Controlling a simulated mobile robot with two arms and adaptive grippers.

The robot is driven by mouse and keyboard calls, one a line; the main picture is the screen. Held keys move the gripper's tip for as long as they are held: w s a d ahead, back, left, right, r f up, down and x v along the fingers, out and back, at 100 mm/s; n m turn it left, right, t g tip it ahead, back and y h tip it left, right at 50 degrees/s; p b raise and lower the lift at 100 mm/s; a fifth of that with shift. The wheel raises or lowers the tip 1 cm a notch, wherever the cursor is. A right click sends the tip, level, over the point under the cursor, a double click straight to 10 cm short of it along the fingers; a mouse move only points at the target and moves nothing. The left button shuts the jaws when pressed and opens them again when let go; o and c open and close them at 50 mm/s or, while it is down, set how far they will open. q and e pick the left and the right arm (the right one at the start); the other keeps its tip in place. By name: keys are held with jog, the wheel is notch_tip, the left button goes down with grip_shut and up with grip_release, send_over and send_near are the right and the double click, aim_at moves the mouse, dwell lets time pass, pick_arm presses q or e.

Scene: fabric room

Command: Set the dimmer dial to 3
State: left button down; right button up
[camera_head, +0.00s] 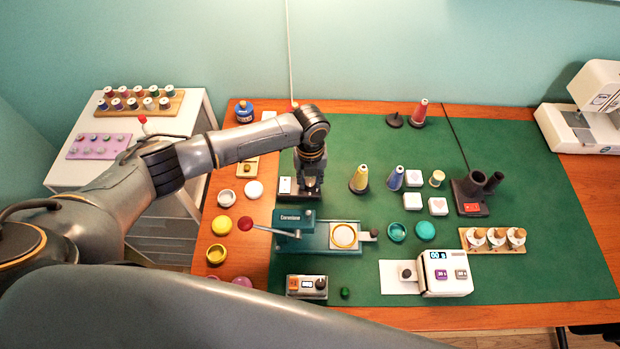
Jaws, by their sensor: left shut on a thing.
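My left gripper (311,184) points straight down at the back left of the green mat. My right gripper is not in view.
A teal press (325,236) with a long lever stands just in front of the gripper. A box with a dark knob (306,286) sits nearer. Cone spools (359,179) stand to the right. The green mat (540,190) is clear at the far right.

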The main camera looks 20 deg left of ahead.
aim_at(310, 182)
pick_arm(q)
jog(key=c, duration=1.1)
grip_release()
jog(key=shift+o, duration=0.2)
notch_tip(310, 182, up, 12)
jog(key=shift+r, duration=0.1)
